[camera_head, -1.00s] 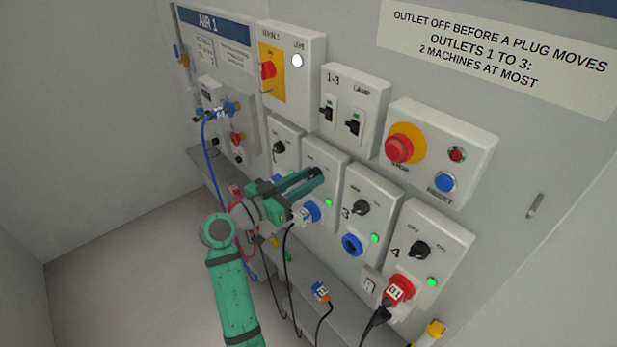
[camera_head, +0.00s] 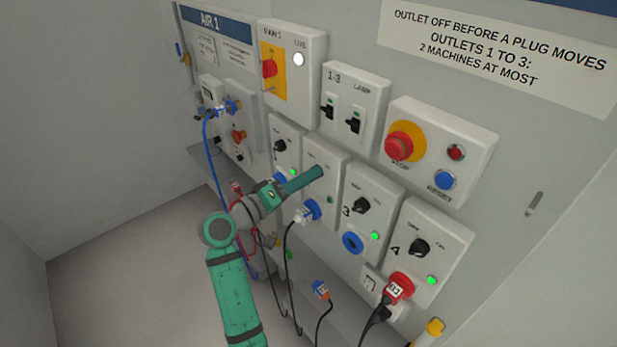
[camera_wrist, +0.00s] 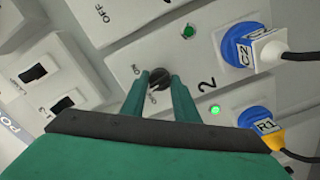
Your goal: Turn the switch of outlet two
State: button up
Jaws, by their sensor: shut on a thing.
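The dark switch knob of outlet two (camera_wrist: 160,76) sits between my fingertips in the wrist view, near the printed number 2. My gripper (camera_wrist: 160,80) is shut on it, one finger on each side. In the head view my gripper (camera_head: 319,172) reaches the upper part of the outlet two panel (camera_head: 325,226) and hides the knob. The panel's green lamp (camera_head: 330,200) looks dark; it also shows in the wrist view (camera_wrist: 188,31). A plug marked C2 (camera_wrist: 243,51) sits in the blue socket below the knob.
Outlet three (camera_head: 361,205) and outlet four (camera_head: 419,247) stand to the right with lit green lamps. Outlet one (camera_head: 280,146) is close on the left. A red stop button (camera_head: 399,149) is above right. A loose plug (camera_head: 320,290) rests on the lower shelf.

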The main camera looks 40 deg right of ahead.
jog(key=n, duration=0.7)
jog(key=shift+w+d, duration=0.1)
jog(key=shift+d, duration=0.1)
jog(key=shift+a, duration=0.25)
jog(key=o, duration=1.1)
jog(key=shift+c, duration=0.2)
jog(key=shift+d, duration=0.1)
